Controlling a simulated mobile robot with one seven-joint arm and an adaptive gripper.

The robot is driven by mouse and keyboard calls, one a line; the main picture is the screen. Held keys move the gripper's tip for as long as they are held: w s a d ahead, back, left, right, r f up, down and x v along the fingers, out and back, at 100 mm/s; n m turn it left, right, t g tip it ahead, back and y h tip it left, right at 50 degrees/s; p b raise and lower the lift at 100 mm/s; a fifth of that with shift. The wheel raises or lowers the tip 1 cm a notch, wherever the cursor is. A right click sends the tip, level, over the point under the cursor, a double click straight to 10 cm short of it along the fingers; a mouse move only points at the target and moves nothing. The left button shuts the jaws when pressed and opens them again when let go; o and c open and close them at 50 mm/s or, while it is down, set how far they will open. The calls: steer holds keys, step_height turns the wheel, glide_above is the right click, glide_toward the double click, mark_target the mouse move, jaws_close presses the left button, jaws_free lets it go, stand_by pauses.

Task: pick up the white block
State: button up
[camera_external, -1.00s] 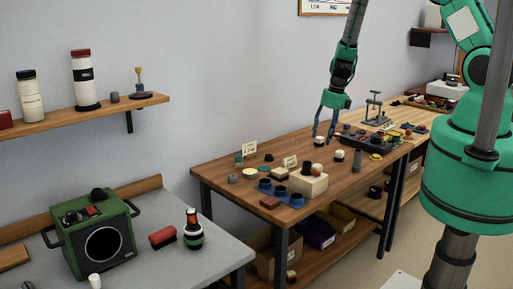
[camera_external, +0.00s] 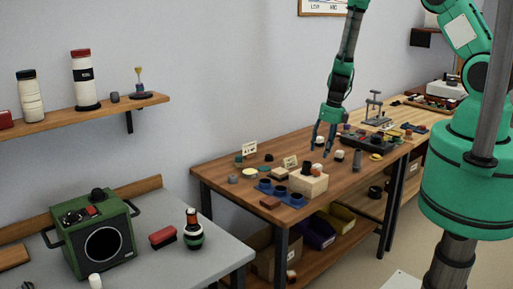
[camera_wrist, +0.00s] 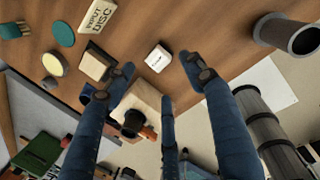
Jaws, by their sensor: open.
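The white block (camera_wrist: 158,58) is a small pale square piece with faint marks on top, lying on the brown table (camera_wrist: 215,25) in the wrist view. My gripper (camera_wrist: 161,80) is open and empty, its fingers spread. The block shows just beyond the space between the fingertips. In the external view my gripper (camera_external: 321,149) points down over the table. Two small white pieces with dark parts lie near its fingers, one close by (camera_external: 318,140) and one to the right (camera_external: 339,155). I cannot tell which one is the block in the wrist view.
A wooden block (camera_external: 308,185) with small pieces on it stands near the table's front edge, beside a blue holder (camera_external: 281,193). A grey cylinder (camera_external: 357,159) stands to the right. Card signs (camera_external: 249,148) and discs lie to the left.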

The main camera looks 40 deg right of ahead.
mark_target(318, 165)
steer(key=shift+w+a+f+b, duration=0.15)
steer(key=shift+f+b, duration=0.15)
steer(key=shift+f, duration=0.65)
steer(key=shift+w+a+f+b, duration=0.1)
steer(key=shift+f+b, duration=0.2)
steer(key=shift+f, duration=0.6)
steer(key=shift+f, duration=0.1)
steer(key=shift+w+a+f+b, duration=0.15)
steer(key=shift+f+b, duration=0.2)
steer(key=shift+f, duration=0.5)
steer(key=shift+w+a+f+b, duration=0.1)
steer(key=shift+f+b, duration=0.3)
steer(key=shift+f, duration=0.4)
steer(key=shift+w+a+f+b, duration=0.15)
steer(key=shift+f+b, duration=0.2)
steer(key=shift+f, duration=0.5)
steer(key=shift+d, duration=0.1)
steer(key=c, duration=1.1)
steer(key=shift+c, duration=0.2)
steer(key=shift+r, duration=0.15)
